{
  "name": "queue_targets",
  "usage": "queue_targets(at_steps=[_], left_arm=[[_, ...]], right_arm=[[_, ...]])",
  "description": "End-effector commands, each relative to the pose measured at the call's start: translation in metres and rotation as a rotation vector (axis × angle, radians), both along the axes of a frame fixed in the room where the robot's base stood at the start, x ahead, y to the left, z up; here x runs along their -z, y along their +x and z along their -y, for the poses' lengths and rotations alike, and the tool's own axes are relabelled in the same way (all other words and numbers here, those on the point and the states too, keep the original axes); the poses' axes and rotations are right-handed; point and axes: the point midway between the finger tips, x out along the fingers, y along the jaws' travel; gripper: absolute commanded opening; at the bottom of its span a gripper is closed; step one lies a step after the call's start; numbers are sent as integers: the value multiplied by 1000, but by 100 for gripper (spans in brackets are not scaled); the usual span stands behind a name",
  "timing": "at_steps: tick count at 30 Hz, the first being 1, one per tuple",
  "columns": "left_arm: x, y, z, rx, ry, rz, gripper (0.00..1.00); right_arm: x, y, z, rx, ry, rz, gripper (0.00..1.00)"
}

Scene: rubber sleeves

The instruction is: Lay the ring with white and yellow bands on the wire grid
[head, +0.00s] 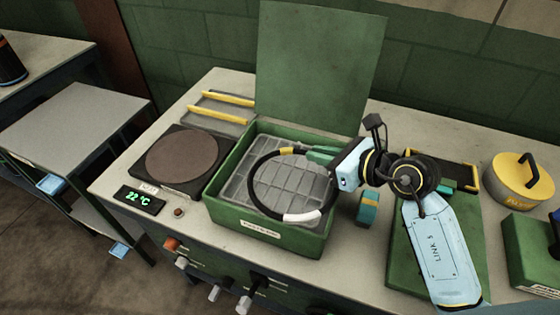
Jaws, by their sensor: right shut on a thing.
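The black ring with white and yellow bands (302,216) is held over the open green box, tilted toward the camera. Its white band is at the near side and its yellow band at the far side. My right gripper (318,156) is shut on the ring at its far right side, close to the yellow band. The wire grid (288,184) lies inside the green box (268,228), seen through and around the ring. I cannot tell how far the ring is above the grid. My left gripper is not in view.
The green lid (317,62) stands open behind the box. A round hotplate (187,160) with a 22 °C display (138,199) is left of it. A tray with yellow bars (222,108) is behind.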

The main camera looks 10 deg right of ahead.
Motion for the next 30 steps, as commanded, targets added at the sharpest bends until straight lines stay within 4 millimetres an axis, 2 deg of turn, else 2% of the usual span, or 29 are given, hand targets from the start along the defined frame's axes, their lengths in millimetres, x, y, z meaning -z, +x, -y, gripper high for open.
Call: queue_targets(at_steps=[1,3,8,12,17,21,27,30], left_arm=[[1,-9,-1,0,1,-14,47],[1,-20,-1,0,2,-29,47],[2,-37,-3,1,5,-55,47],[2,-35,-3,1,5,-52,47],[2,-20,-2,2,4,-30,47],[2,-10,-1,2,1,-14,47],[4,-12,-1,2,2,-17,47],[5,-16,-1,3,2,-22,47]], right_arm=[[-6,16,-4,-36,0,7,0],[-10,33,-9,-92,-1,6,0],[-26,67,-16,-194,-6,7,0],[-39,87,-17,-250,-12,8,0],[-45,97,-17,-281,-12,7,0],[-26,99,-17,-287,-9,3,0],[8,98,-17,-285,-10,5,0],[16,99,-17,-285,-10,7,0]])
